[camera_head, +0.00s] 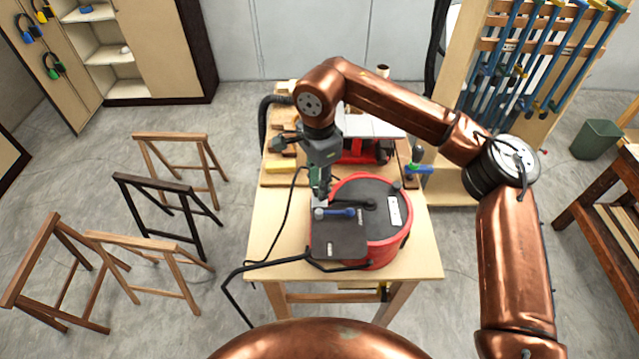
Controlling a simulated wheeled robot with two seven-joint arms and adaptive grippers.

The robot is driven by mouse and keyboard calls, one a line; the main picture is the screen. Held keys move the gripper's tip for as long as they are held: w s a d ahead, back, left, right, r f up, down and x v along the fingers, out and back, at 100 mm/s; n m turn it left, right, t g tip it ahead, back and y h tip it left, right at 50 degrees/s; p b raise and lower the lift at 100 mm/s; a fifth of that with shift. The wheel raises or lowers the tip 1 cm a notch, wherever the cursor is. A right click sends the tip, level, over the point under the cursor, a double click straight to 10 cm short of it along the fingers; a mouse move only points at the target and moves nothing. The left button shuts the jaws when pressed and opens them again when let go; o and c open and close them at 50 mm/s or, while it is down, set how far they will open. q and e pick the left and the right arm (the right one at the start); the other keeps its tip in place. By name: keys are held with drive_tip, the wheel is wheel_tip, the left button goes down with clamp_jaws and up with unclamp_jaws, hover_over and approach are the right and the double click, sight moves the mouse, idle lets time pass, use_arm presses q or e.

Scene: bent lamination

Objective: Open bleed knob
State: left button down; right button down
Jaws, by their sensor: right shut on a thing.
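A round red and black machine (376,240) stands on the wooden table, with a dark flat box section (338,243) at its front left. A small blue lever (340,212) with a pale round end lies on top, beside a white gauge panel (394,211). My right gripper (320,200) points down at the top of the machine, just behind the pale end of the blue lever. It is shut on a small part there, which I take to be the bleed knob; the fingers mostly hide it. My left gripper is not in view.
The wooden table (425,262) is bare at its front corners. A red and white machine (372,130) and wood pieces sit at its back. A black hose and cable run along its left side. Clamps hang on a rack (530,50) at right; wooden trestles (150,262) stand at left.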

drive_tip(key=shift+r+n, duration=0.1)
drive_tip(key=shift+n, duration=1.2)
drive_tip(key=c, duration=1.6)
unclamp_jaws()
wheel_tip(320, 180, up, 12)
